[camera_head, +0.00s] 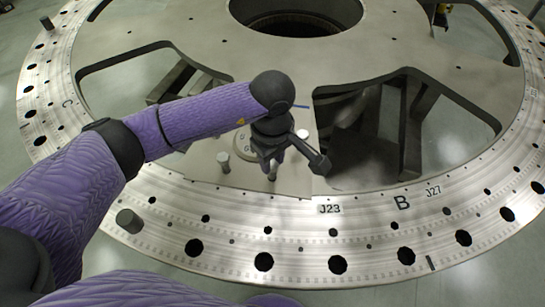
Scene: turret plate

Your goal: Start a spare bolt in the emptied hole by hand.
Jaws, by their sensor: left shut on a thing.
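My left gripper (272,158) reaches over the inner part of the turret plate (300,235) and points down. It is shut on a small grey bolt (273,171), partly hidden by the dark fingers. Another spare bolt (223,162) stands upright to its left, and a light round bolt top (303,133) shows to its right. The ring carries several dark open holes, such as one (337,264) below the J23 label (329,209); I cannot tell which is the emptied one. My right gripper is not in view.
A grey bolt head (129,220) stands up from the ring at the left, and another (47,22) at the far left. Large cutouts (440,130) open in the plate, with dark supports below. The front right of the ring is clear.

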